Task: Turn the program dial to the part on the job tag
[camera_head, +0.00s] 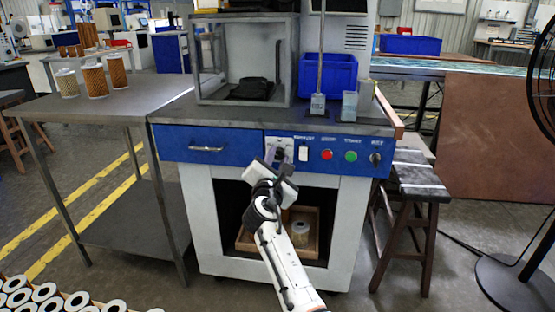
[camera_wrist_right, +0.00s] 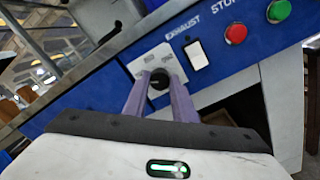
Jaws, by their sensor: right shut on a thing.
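The program dial (camera_wrist_right: 159,79) is a black knob on a white plate set in the blue front panel of the bench. Its plate also shows in the head view (camera_head: 271,142), just right of the drawer handle. My right gripper (camera_wrist_right: 160,86) has its two purple fingers closed on either side of the knob; in the head view the gripper (camera_head: 277,160) reaches up to the panel from below. The small marks around the dial are too blurred to read, and the fingers hide part of the knob. I cannot make out a job tag. My left gripper is not in view.
Right of the dial are a white switch (camera_head: 303,154), a red button (camera_head: 327,154), a green button (camera_head: 351,156) and another black knob (camera_head: 375,158). Three filter cartridges (camera_head: 95,80) stand on the left table. Below, a wooden box (camera_head: 246,241) holds a cartridge.

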